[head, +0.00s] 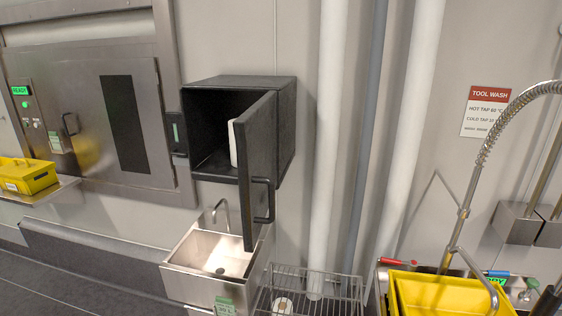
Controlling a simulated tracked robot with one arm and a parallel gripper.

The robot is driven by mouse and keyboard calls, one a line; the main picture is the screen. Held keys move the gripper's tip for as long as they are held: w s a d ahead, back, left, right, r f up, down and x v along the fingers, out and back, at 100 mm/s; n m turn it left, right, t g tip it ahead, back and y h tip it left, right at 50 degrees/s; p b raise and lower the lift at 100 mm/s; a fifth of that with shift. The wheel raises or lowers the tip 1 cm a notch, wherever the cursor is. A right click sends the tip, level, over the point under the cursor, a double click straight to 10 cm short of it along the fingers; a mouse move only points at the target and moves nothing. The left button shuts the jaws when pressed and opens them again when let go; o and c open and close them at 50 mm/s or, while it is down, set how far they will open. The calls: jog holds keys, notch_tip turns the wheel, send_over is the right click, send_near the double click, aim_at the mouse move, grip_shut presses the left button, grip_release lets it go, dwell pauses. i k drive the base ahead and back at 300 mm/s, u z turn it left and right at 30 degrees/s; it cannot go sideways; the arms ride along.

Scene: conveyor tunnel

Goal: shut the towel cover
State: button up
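The towel cover (260,165) is a dark grey door on a dark wall-mounted box (240,82) in the middle of the view. It stands open, swung out from the box's right side towards me. A black bar handle (264,200) sits on its outer face. A white towel roll (233,143) shows inside the box, partly hidden behind the door. My gripper is not in view.
A steel sink (215,255) with a tap lies below the box. A wire rack (315,290) stands right of it. White vertical pipes (330,150) run right of the box. Yellow bins (440,295) and a spray hose (485,140) are at the right.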

aim_at(255, 131)
jog(key=i, duration=0.9)
jog(key=u, duration=0.05)
